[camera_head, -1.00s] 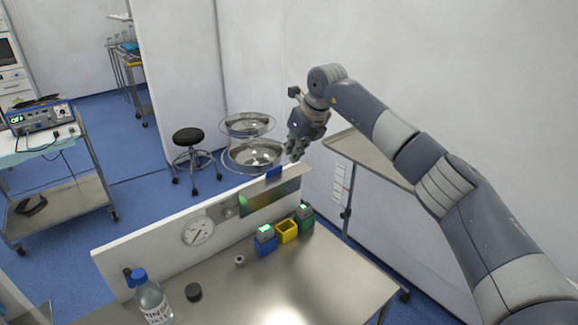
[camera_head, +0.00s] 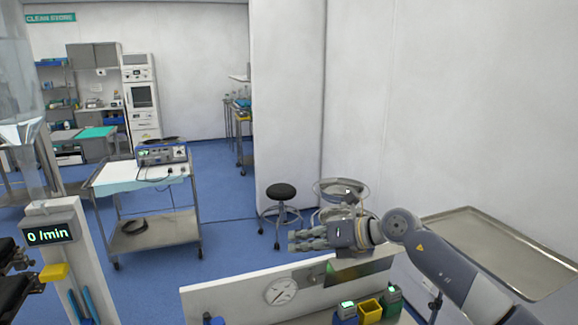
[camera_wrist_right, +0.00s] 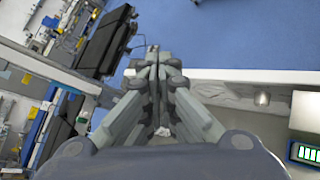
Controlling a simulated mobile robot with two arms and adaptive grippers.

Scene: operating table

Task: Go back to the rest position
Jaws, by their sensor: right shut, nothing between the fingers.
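My right gripper (camera_head: 308,239) is shut and empty. In the head view it points left, raised above the white back panel (camera_head: 235,299) of the metal table. My right arm comes in from the lower right. In the right wrist view the closed fingers (camera_wrist_right: 155,72) fill the middle, with nothing between them. My left gripper is not in view.
A metal tray (camera_head: 500,248) is at the right by the wall. A black stool (camera_head: 281,192) and a trolley (camera_head: 160,232) stand beyond. A display post (camera_head: 52,232) is at left.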

